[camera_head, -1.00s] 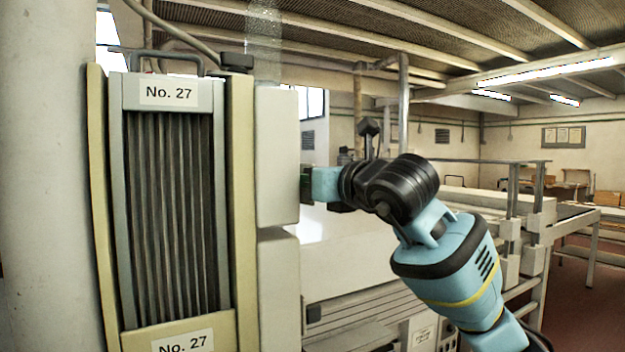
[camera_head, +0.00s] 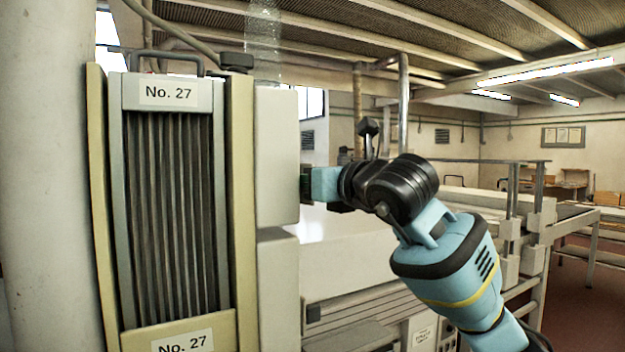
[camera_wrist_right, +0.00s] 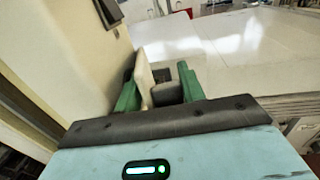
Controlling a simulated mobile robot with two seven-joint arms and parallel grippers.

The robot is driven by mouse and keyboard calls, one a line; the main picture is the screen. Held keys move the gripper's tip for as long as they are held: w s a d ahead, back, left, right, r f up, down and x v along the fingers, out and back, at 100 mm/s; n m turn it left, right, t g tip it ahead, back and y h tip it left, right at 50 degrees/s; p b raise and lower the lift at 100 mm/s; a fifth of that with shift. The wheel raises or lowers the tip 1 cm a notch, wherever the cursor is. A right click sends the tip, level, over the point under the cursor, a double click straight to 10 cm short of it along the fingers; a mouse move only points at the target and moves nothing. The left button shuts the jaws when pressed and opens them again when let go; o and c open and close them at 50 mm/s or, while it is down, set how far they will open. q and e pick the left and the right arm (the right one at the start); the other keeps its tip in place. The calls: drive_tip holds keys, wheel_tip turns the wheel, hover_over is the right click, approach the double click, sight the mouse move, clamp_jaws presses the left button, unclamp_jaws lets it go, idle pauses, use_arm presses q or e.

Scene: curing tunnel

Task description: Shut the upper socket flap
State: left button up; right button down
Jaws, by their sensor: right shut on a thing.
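My right gripper (camera_head: 306,184) is at the right side of the upper pale box on the machine, in the head view. In the right wrist view its green fingers (camera_wrist_right: 158,92) stand on either side of a thin cream flap (camera_wrist_right: 144,78) and a small grey block beside it. The gripper is shut on the flap, which stands out edge-on from the cream side wall. In the head view the flap is hidden behind the box and gripper. I cannot tell how far open the flap is. My left gripper is not in view.
The machine's ribbed "No. 27" panel (camera_head: 170,210) fills the left. An upper pale box (camera_head: 277,155) and a lower one (camera_head: 278,290) stick out on its right. A white flat surface (camera_head: 345,250) lies beyond the gripper. Railings (camera_head: 513,200) stand at right.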

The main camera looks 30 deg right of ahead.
drive_tip(key=shift+d, duration=0.1)
idle(0.3)
drive_tip(key=c, duration=1.1)
unclamp_jaws()
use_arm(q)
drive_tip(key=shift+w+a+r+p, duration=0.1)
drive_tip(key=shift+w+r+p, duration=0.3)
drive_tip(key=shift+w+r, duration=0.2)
use_arm(e)
drive_tip(key=shift+s+d, duration=0.4)
drive_tip(key=shift+s, duration=1.05)
drive_tip(key=shift+s+d, duration=0.4)
drive_tip(key=shift+s, duration=1)
drive_tip(key=shift+s+d, duration=0.4)
drive_tip(key=shift+s, duration=1.05)
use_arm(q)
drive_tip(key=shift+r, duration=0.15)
